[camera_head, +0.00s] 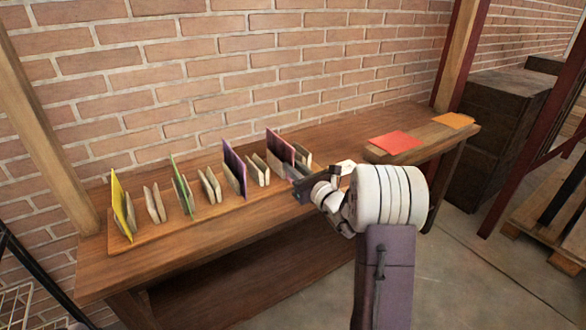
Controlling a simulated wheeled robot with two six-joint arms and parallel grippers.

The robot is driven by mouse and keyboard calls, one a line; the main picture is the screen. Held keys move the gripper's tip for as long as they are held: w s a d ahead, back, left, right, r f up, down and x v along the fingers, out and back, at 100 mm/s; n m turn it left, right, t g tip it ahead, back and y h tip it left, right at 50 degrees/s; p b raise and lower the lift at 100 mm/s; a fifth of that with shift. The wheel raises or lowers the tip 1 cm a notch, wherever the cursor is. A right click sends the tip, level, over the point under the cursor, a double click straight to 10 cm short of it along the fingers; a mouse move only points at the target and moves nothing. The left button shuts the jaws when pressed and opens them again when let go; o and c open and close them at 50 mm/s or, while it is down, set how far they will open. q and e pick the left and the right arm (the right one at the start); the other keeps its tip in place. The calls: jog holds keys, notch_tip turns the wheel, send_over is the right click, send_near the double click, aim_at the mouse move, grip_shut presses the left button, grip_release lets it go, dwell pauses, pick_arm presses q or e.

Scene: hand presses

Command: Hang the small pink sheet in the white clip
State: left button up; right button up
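A row of pale clips stands along a wooden strip on the bench. Empty ones include one at the left (154,204), one in the middle (210,186) and one further right (258,170); I cannot tell which is the white clip. No sheet is clearly a small pink one; a pinkish-purple sheet (280,146) stands upright at the row's right part. My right gripper (303,189) is low at the right end of the row, its dark fingers close to the last clips. Whether it holds anything is too small to tell. My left gripper is out of view.
Yellow (119,203), green (180,184) and dark purple (234,166) sheets stand in the row. The bench front (200,248) is clear.

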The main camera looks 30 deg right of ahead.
grip_shut()
notch_tip(320, 180, up, 8)
jog(key=p, duration=0.5)
jog(key=s+b, duration=0.1)
jog(key=s, duration=0.6)
jog(key=shift+d+f+b, duration=0.25)
jog(key=shift+d+b, duration=0.05)
jog(key=shift+s+f, duration=0.1)
